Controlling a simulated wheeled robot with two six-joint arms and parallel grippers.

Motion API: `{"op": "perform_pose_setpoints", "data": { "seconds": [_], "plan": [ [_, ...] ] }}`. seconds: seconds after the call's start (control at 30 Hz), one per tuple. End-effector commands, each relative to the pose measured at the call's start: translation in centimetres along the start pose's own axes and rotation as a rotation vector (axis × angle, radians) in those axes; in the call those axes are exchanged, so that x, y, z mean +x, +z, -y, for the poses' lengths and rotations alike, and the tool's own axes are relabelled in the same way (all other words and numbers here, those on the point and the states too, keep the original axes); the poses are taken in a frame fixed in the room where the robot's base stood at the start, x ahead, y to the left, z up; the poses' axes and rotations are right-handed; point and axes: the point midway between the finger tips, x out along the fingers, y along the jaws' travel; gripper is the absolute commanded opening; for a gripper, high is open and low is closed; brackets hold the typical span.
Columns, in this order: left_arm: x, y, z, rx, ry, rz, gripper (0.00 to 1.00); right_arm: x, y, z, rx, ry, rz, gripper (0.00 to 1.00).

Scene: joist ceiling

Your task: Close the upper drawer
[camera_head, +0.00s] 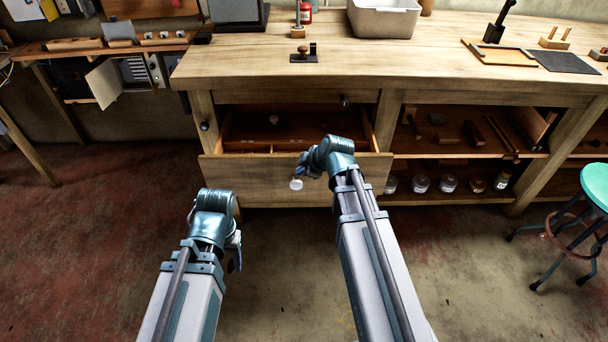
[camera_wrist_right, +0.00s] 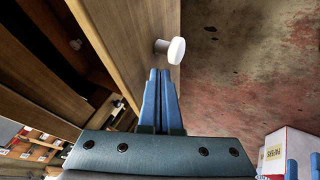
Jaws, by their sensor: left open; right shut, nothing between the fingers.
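The upper drawer (camera_head: 225,170) is pulled out from under the workbench, and its inside shows behind the wooden front. A white round knob (camera_head: 296,183) sticks out of the front; it also shows in the right wrist view (camera_wrist_right: 174,49). My right gripper (camera_wrist_right: 160,72) is shut and empty. Its blue fingertips are close to the knob and drawer front; I cannot tell if they touch. In the head view, my right wrist hides part of the front. My left gripper (camera_head: 236,258) is low, in front of the drawer's left part. Its fingers are mostly hidden there.
The workbench top (camera_head: 230,65) overhangs the drawer. Open shelves (camera_head: 450,145) with tools and jars lie to the right. A green stool (camera_head: 595,185) stands at far right. The concrete floor (camera_head: 470,260) before the bench is clear.

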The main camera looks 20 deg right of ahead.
Motion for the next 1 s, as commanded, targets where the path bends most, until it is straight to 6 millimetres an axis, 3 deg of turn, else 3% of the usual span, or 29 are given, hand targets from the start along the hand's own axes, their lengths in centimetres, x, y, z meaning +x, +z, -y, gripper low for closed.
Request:
{"op": "perform_pose_setpoints", "data": {
  "seconds": [0.03, 0.23, 0.77, 1.0],
  "plan": [
    [1.5, -0.1, -0.1, 0.0, 0.0, 0.0, 0.62, 1.6, 0.3, 0.1, -0.001, 0.0, 0.0, 0.0],
    [3.4, -0.2, -0.3, 0.0, 0.0, 0.0, 0.62, 4.2, 0.2, 0.1, -0.001, -0.001, 0.0, 0.0],
    [3.6, -0.2, -0.3, 0.0, 0.0, 0.0, 0.62, 4.7, 0.0, -0.2, 0.0, -0.001, 0.001, 0.0],
    [3.6, -0.2, -0.3, 0.0, 0.0, 0.0, 0.62, 6.3, 0.0, -3.0, 0.001, 0.0, 0.001, 0.0]
  ]
}}
